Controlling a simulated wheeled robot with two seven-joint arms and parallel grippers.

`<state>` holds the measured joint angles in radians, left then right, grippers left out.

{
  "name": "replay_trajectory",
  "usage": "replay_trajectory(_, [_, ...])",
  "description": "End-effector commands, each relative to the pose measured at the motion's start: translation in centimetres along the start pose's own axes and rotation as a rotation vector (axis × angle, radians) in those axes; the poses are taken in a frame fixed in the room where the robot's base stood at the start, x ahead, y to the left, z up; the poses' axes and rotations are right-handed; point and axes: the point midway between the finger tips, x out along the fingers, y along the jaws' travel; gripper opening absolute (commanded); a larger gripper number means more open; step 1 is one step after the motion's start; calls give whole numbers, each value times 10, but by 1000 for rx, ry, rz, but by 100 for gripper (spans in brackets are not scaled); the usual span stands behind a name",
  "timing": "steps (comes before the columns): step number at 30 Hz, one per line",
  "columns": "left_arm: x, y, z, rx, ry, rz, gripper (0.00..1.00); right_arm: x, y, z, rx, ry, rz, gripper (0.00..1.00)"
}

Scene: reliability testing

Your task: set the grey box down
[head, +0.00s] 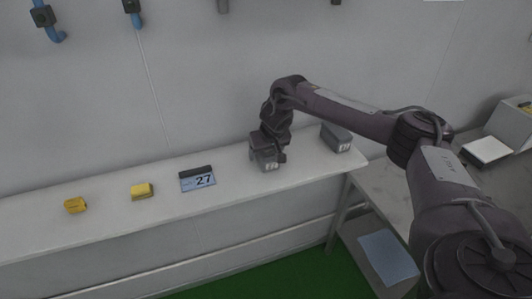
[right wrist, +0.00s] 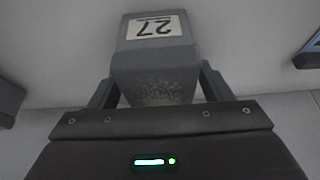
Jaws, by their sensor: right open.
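My left gripper is out of view.
A second grey box (head: 336,138) stands to the right near the shelf end. Two yellow boxes (head: 75,205) (head: 141,191) sit to the left. The white shelf (head: 105,219) is bare between them. A wall (head: 200,90) rises behind, and a lower table stands at right.

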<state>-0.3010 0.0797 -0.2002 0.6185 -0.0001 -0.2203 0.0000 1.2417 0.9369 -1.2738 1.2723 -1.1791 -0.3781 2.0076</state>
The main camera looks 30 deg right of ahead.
Motion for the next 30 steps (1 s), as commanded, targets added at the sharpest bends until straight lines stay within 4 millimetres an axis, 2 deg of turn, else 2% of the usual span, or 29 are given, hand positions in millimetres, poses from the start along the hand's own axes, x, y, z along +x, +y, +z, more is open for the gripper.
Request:
replay_trajectory(12, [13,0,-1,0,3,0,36,-84,0,0,-2,5,-1,72])
replay_trajectory(15, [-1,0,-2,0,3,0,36,-105,0,-3,-2,6,2,72])
replay_trajectory(21, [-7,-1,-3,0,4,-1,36,-116,0,-1,0,3,1,72])
replay_trajectory(30, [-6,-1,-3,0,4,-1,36,-115,0,0,0,1,0,72])
